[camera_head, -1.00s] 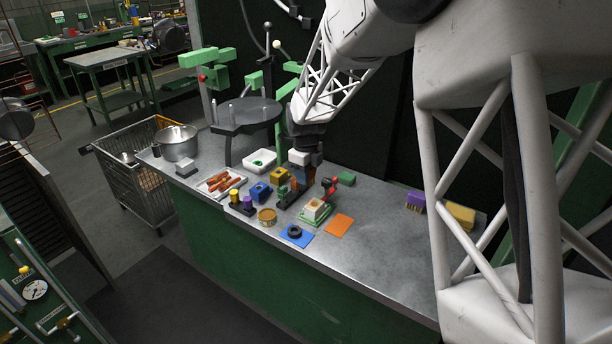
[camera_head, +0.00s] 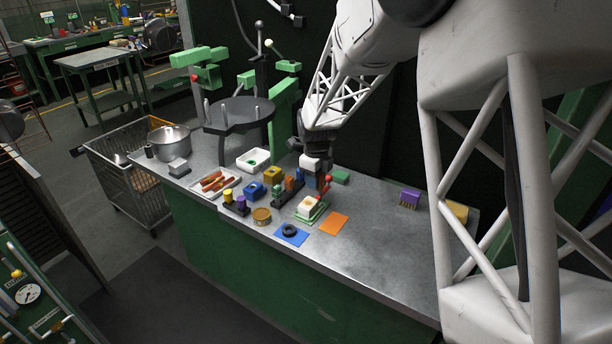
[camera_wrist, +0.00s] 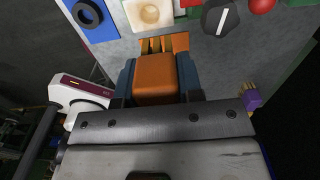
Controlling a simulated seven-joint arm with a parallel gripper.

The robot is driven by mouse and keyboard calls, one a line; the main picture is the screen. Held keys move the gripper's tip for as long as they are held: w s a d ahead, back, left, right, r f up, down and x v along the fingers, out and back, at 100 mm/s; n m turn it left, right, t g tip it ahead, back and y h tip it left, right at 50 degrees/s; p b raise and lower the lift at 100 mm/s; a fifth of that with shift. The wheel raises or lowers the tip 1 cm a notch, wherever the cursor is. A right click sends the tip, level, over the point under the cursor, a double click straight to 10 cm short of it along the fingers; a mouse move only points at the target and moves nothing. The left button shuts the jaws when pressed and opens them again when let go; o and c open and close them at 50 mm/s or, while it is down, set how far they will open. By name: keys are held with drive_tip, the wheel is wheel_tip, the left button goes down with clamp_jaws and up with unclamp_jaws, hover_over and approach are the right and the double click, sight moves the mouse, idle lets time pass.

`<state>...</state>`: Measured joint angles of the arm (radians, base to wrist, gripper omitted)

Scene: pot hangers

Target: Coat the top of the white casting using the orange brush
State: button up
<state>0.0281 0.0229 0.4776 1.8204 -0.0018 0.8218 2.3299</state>
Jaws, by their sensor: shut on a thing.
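My gripper (camera_wrist: 155,85) is shut on the orange brush (camera_wrist: 155,72), its jaws on either side of the block. The bristles point to the top of the wrist view, towards the white casting (camera_wrist: 148,13), with a visible gap in the picture. The casting has a pale top with a round hollow. In the head view the casting (camera_head: 307,204) sits upright in a green holder (camera_head: 313,213) on the bench. My gripper (camera_head: 316,172) is behind and above it there; the brush is mostly hidden in that view.
A red-topped clamp (camera_head: 327,183) stands close beside the casting. A blue mat (camera_head: 291,236) with a black ring and an orange mat (camera_head: 334,223) lie in front. A purple brush (camera_head: 409,198) is at the right. Several coloured blocks stand left. The front right bench is clear.

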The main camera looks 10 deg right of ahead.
drive_tip(key=shift+d+f, duration=0.1)
drive_tip(key=shift+d, duration=0.15)
drive_tip(key=shift+f, duration=0.1)
drive_tip(key=shift+f, duration=1.4)
drive_tip(key=shift+r, duration=2.5)
drive_tip(key=shift+f, duration=0.15)
